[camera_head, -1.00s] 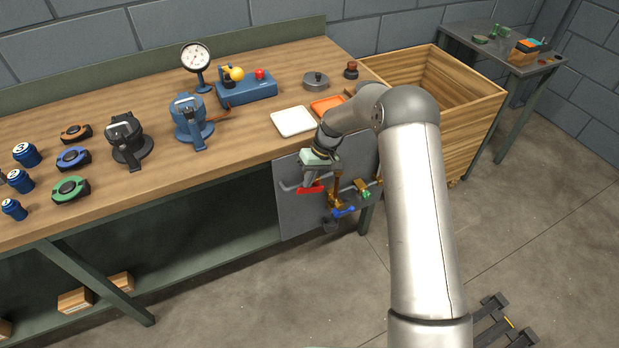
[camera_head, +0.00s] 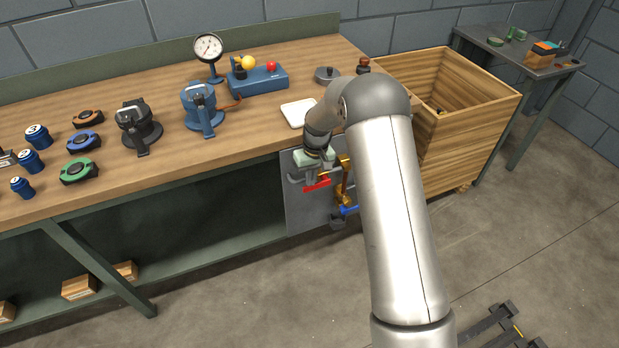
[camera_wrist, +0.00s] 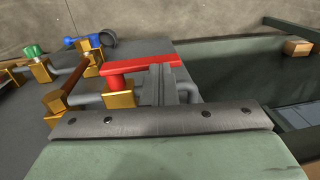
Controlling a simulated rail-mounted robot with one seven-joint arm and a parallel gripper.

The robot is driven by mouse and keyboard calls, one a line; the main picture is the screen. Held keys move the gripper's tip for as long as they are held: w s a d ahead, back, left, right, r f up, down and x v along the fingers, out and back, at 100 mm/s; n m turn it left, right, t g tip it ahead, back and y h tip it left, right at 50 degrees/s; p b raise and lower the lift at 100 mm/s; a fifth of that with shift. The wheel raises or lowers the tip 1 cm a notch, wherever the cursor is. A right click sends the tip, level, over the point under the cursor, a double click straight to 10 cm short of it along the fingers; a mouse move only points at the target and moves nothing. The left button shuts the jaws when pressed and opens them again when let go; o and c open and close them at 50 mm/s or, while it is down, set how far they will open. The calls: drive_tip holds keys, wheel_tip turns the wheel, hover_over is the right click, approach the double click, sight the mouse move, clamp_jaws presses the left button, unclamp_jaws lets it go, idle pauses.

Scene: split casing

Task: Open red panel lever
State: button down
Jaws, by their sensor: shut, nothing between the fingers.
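The red lever (camera_head: 318,184) is on the grey panel (camera_head: 299,215) below the bench's front edge. In the wrist view the red lever (camera_wrist: 140,65) lies crosswise on a brass valve body (camera_wrist: 118,92). My gripper (camera_wrist: 164,75) is shut and empty, with its fingers at the lever's free end. I cannot tell whether they touch it. In the head view my gripper (camera_head: 309,178) is just above and left of the lever, partly hidden by my wrist.
A blue lever (camera_head: 349,210) and a brass pipe (camera_head: 346,180) are close to the red one. The wrist view also shows a green handle (camera_wrist: 34,50) and a grey bar handle (camera_wrist: 188,92). The wooden bench (camera_head: 180,143) overhangs the panel. A wooden crate (camera_head: 470,125) stands to the right.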

drive_tip(key=shift+w+d+r, duration=0.2)
drive_tip(key=shift+d+r, duration=0.15)
drive_tip(key=shift+d, duration=0.25)
wheel_tip(320, 180, up, 14)
drive_tip(key=shift+p, duration=0.4)
drive_tip(key=s+d+r+m+h, duration=0.1)
drive_tip(key=s+d+r, duration=0.3)
drive_tip(key=s, duration=1)
drive_tip(key=s+d+r+m, duration=0.2)
drive_tip(key=s+r, duration=0.3)
drive_tip(key=s, duration=0.8)
drive_tip(key=s+f, duration=0.2)
drive_tip(key=s, duration=0.8)
drive_tip(key=shift+d+f+t, duration=0.15)
drive_tip(key=shift+d+t, duration=0.25)
drive_tip(key=shift+d, duration=0.05)
